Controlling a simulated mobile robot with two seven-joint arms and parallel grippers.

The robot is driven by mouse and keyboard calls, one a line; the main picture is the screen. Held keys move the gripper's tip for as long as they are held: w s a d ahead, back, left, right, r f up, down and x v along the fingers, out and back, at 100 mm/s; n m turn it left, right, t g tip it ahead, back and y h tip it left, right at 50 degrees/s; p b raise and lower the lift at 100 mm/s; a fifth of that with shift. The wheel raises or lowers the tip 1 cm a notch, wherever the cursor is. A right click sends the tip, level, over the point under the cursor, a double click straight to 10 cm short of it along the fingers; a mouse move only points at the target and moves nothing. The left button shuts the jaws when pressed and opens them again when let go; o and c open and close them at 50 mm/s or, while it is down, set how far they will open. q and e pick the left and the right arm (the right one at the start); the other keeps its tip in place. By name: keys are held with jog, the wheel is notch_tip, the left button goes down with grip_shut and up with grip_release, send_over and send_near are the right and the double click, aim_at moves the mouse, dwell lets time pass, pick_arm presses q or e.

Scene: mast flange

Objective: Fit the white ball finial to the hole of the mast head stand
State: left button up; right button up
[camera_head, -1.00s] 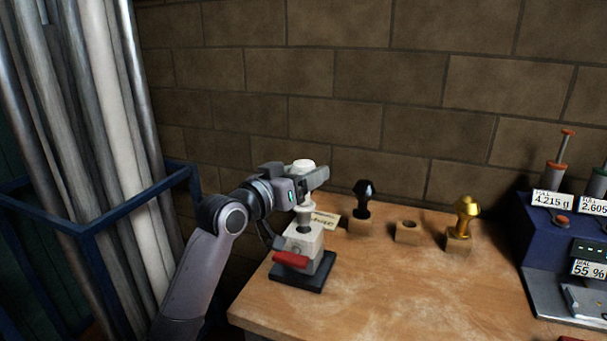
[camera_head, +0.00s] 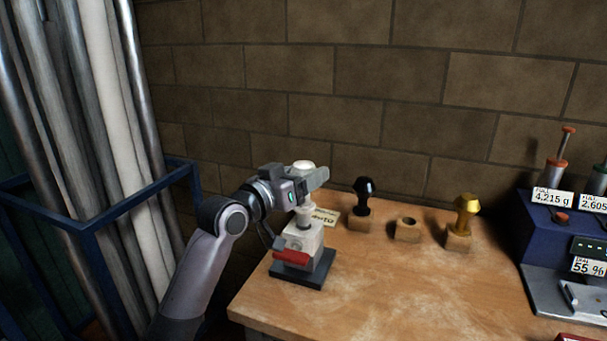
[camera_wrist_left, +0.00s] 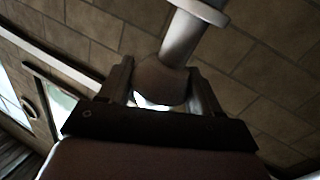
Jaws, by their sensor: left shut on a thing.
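The white ball finial (camera_head: 303,165) is held in my left gripper (camera_head: 308,182), whose jaws are shut on it. In the left wrist view, the ball (camera_wrist_left: 160,82) sits between the two fingers, and its stem runs up to a round flange at the top edge. The mast head stand (camera_head: 302,240) is a pale block with a red lever, on a dark base at the table's left end. The finial is upright directly above the stand. Its lower end is at or just over the stand's top; I cannot tell whether it is in the hole.
Wooden blocks stand to the right: one with a black finial (camera_head: 364,197), one empty block (camera_head: 407,230), and one with a gold finial (camera_head: 465,212). A blue device (camera_head: 560,235) is at the right.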

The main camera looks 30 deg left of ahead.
pick_arm(q)
jog(key=shift+f+b, duration=1.35)
jog(key=shift+f, duration=0.9)
jog(key=o, duration=1.6)
jog(key=shift+c, duration=0.2)
jog(key=shift+s+a+b, duration=0.15)
jog(key=shift+s, duration=1.65)
jog(key=shift+s+a+b, duration=0.15)
jog(key=shift+s, duration=1.6)
